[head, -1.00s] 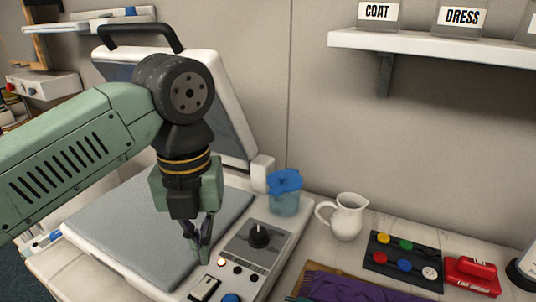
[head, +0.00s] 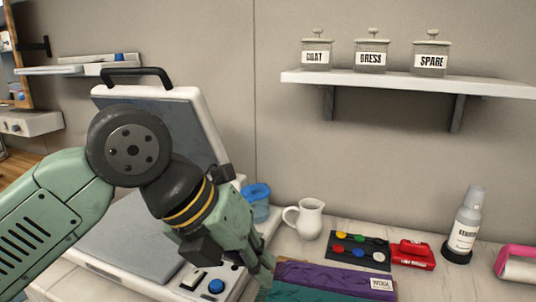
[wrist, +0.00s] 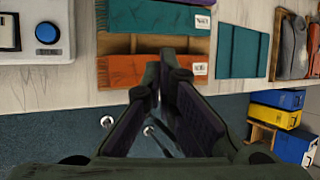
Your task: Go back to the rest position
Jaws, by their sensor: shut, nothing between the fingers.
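My gripper (head: 264,270) is shut and empty. In the head view it hangs in front of the press machine's right front corner, beside the folded cloths. In the wrist view the fingers of my gripper (wrist: 160,85) meet just in front of an orange cloth (wrist: 148,70), over the table's front edge and the dark floor. I cannot tell whether the fingertips touch anything. My arm comes in from the left in the head view and covers part of the press (head: 115,235), whose lid (head: 200,125) stands open.
Purple cloth (head: 325,278) and teal cloth (head: 310,294) lie by the gripper. Behind stand a white pitcher (head: 304,218), a blue-lidded cup (head: 256,203), a button board (head: 350,249), a red box (head: 412,254) and a spray bottle (head: 465,225). A shelf (head: 400,82) holds labelled jars.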

